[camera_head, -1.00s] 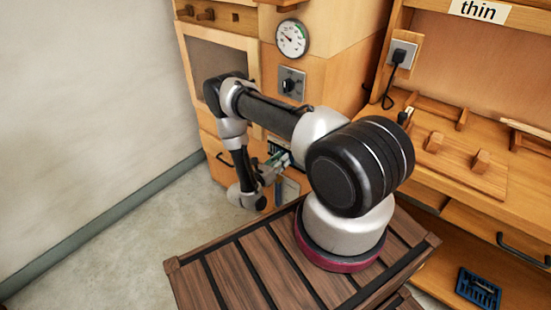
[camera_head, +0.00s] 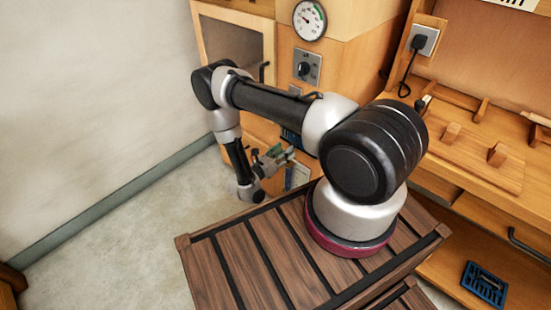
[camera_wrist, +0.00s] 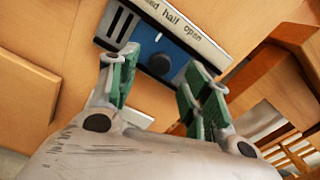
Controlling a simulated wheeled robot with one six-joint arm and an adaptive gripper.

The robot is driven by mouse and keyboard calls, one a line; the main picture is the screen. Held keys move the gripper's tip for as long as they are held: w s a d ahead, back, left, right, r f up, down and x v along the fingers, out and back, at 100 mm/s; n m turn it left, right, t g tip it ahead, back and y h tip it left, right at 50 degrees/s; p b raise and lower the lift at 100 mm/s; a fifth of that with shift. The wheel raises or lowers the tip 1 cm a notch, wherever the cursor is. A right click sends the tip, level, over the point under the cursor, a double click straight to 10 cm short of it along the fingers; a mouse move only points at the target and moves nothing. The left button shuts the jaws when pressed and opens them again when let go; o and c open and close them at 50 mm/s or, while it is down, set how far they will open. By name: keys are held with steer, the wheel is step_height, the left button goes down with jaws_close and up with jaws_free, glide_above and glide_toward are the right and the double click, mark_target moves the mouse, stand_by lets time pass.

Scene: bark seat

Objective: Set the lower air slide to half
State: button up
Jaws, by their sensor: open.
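The lower air slide shows in the wrist view as a blue plate (camera_wrist: 145,42) with a dark round knob (camera_wrist: 159,64) and a small white mark. Dark vent slots lie at its left. A slanted label (camera_wrist: 185,27) above it reads "half" and "open", with an earlier word cut off. The knob appears beneath the half-to-open stretch; its exact setting is unclear from this angle. My gripper (camera_wrist: 160,66) is open, its green-padded fingers on either side of the knob; contact cannot be told. In the head view my gripper (camera_head: 275,157) is low at the cabinet front, partly covering the slide.
A dial gauge (camera_head: 309,19) and a rotary switch (camera_head: 307,66) are higher on the wooden cabinet. A workbench (camera_head: 455,115) stands at right, with a plug and cable (camera_head: 412,68) above it. A blue tray (camera_head: 484,285) is below. Floor at left is clear.

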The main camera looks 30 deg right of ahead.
steer(key=v, duration=0.6)
steer(key=shift+a, duration=0.15)
